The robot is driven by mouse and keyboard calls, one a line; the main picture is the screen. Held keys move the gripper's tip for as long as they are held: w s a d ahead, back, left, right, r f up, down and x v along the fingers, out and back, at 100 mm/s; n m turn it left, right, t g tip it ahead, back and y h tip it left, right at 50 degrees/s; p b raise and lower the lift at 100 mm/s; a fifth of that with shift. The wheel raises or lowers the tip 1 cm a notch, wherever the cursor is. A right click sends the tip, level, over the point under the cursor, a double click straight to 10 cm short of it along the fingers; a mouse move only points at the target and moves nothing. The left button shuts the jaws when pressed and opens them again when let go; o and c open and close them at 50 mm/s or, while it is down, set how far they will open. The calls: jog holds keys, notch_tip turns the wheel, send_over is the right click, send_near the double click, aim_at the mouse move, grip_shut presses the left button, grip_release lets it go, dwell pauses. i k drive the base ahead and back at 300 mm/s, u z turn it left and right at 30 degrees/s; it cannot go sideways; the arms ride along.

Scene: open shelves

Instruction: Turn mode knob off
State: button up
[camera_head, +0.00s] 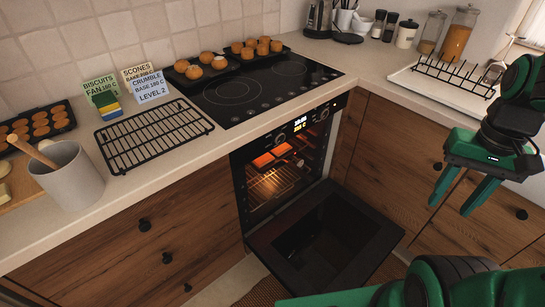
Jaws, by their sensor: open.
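The built-in oven (240,182) stands under the counter with its door (335,245) swung down open. Its dark control panel carries a left knob (280,138), a lit display (299,124) and a right knob (323,115). I cannot tell which knob is the mode knob, nor read their settings. The oven inside glows orange, with a rack (272,185) and reddish-orange items (271,156) on a level above it. My green gripper (451,208) is open and empty at the right, in front of the wooden drawers, well apart from the panel.
The lowered door juts out below the panel. The hob (260,88) above holds two dark trays of baked pieces at the back. A black cooling rack (152,133), label cards (140,83) and a grey crock (67,178) stand left. A dish rack (452,75) stands right.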

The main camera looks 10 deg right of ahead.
aim_at(278, 138)
jog(key=k, duration=1.65)
jog(key=z, duration=1.05)
jog(key=i, duration=1.2)
jog(key=u, duration=1.05)
